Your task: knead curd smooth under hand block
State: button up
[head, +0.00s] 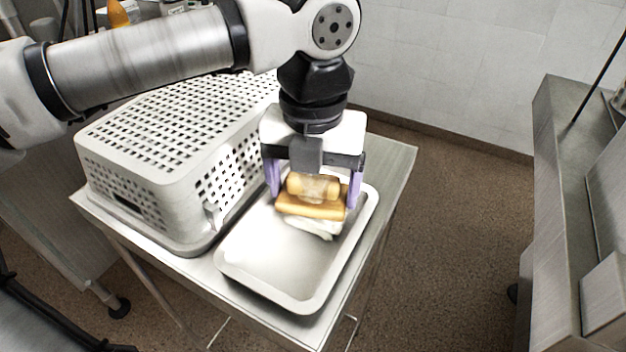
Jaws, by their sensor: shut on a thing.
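My gripper (314,190) points down over the far part of a shallow white tray (257,284). Its two purple fingers are shut on a wooden hand block (312,206), which has a rounded grip on top of a flat board. Pale white curd (318,229) shows under the near edge of the block, inside the tray. The block looks to rest on the curd, and most of the curd is hidden beneath it. The near half of the tray is bare.
A white perforated basket (160,135) sits upside down or lidded, left of the tray on the same metal table (400,165). A steel counter (575,130) stands at the right across the brown floor. A tiled wall is behind.

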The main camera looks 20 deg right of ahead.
jog(key=shift+f+b, duration=0.65)
jog(key=shift+b, duration=0.05)
dwell(1.7)
jog(key=shift+r+p, duration=2.55)
jog(key=shift+r, duration=1.1)
jog(key=shift+f, duration=0.15)
notch_tip(320, 180, down, 6)
jog(key=b, duration=0.5)
jog(key=shift+s+f+b, duration=0.1)
jog(key=shift+f+b, duration=0.35)
jog(key=shift+b, duration=0.15)
